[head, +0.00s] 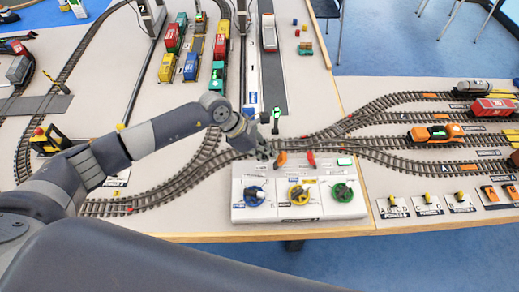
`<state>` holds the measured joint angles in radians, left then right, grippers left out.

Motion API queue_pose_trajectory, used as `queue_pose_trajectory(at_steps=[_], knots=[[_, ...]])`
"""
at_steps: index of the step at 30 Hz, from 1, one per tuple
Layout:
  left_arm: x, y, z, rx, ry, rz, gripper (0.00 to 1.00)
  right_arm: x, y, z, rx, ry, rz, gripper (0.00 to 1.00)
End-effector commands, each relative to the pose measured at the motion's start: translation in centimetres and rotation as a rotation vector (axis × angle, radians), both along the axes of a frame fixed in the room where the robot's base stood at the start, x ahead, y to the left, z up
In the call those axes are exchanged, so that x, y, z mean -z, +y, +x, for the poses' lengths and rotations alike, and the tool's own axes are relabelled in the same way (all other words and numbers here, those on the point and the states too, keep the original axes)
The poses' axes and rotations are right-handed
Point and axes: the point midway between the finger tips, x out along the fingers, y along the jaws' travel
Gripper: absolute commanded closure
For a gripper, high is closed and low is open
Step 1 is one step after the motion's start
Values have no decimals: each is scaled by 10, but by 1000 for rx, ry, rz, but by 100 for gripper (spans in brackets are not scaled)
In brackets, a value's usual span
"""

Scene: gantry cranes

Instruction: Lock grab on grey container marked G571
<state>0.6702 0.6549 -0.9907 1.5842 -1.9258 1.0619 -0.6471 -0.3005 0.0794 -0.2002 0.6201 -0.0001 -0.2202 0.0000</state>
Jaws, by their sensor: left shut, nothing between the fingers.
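My left gripper (266,152) is shut and empty at the back edge of the white control panel (278,217). It is near an orange lever (282,158) and a red lever (311,158); I cannot tell if it touches either. The panel carries a blue knob (254,196), a yellow knob (299,194) and a green knob (343,192). A grey container (18,69) stands at the far left; its marking is too small to read. A gantry crane marked 2 (145,14) stands at the top, with its upper part cut off. My right gripper is out of view.
Red, yellow, blue and green containers (191,66) stand on wagons beyond my left arm. Tracks spread to the right table, with an orange locomotive (435,133) and a red wagon (493,107). Small yellow point levers (427,198) line the right table's front.

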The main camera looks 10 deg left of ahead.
Motion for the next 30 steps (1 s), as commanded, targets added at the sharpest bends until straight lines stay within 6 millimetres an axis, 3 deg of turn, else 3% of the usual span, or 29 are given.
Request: queue_pose_trajectory(at_steps=[7, 18, 30], knots=[[3, 2, -1, -3, 1, -7, 100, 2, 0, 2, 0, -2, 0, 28], [-13, 2, -1, -2, 0, -8, 100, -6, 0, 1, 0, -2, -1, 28], [-16, 3, 0, -2, 0, -8, 100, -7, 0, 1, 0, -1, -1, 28]])
